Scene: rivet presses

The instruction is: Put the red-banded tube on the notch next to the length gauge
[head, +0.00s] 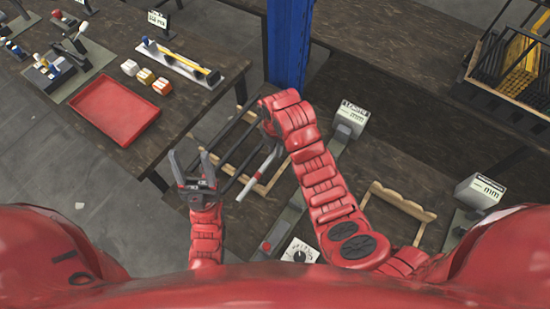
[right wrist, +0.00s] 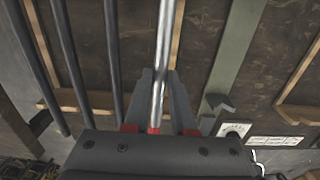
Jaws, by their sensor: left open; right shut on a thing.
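My right gripper (head: 270,138) is shut on a slim metal tube (head: 258,175), which slants down and left over the wooden rack with dark tubes. The right wrist view shows the shiny tube (right wrist: 163,60) between the fingers (right wrist: 160,95), with a red patch at its lower end. My left gripper (head: 193,165) is open and empty, to the left of the tube. A gauge with a display marked mm (head: 350,119) and a long grey rail (head: 290,218) stands right of the tube, partly behind my right arm. A scalloped wooden rack (head: 403,200) lies further right.
Several dark tubes (right wrist: 75,60) lie on a wooden frame (head: 262,187) below the held tube. Another mm display (head: 480,191) stands at the right. A dial (head: 299,251) is near the front. A red tray (head: 115,109) lies on the left table. A blue post (head: 289,45) rises behind.

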